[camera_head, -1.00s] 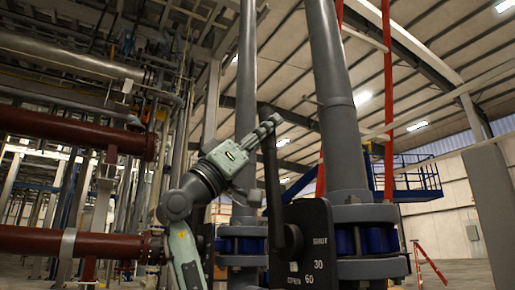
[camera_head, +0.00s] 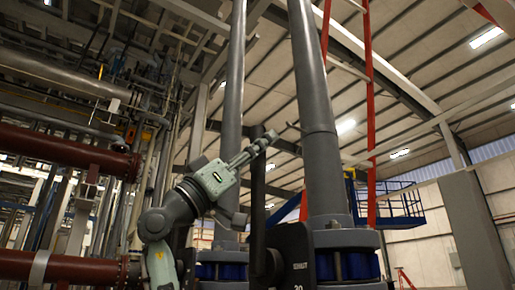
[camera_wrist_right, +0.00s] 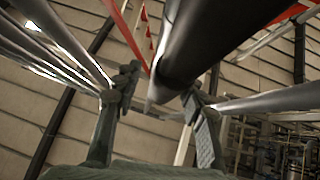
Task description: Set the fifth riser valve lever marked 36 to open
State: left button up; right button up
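A black lever (camera_head: 258,195) stands upright in the head view, in front of the grey risers. Beside its foot is a dark marked plate (camera_head: 292,256); part of a number, seemingly 30, shows at the bottom edge. I cannot read a 36 anywhere. My right gripper (camera_head: 264,141) is at the lever's upper end, overlapping it in the picture. In the right wrist view its two fingers (camera_wrist_right: 160,88) are apart. A dark round bar (camera_wrist_right: 205,45) runs down towards the gap between them; I cannot tell whether it touches. My left gripper is not in view.
A thick grey riser (camera_head: 312,110) stands right of the lever, and another grey riser (camera_head: 233,100) behind it. Dark red pipes (camera_head: 65,148) run at the left. A blue platform (camera_head: 395,208) is at the back right.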

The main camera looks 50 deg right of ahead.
jog(key=shift+o, duration=0.3)
jog(key=shift+w, duration=0.1)
jog(key=shift+w+a+f, duration=0.15)
jog(key=shift+a+f, duration=0.05)
jog(key=shift+f, duration=0.05)
jog(key=v, duration=1.1)
jog(key=shift+a+f, duration=0.1)
jog(key=shift+f, duration=0.05)
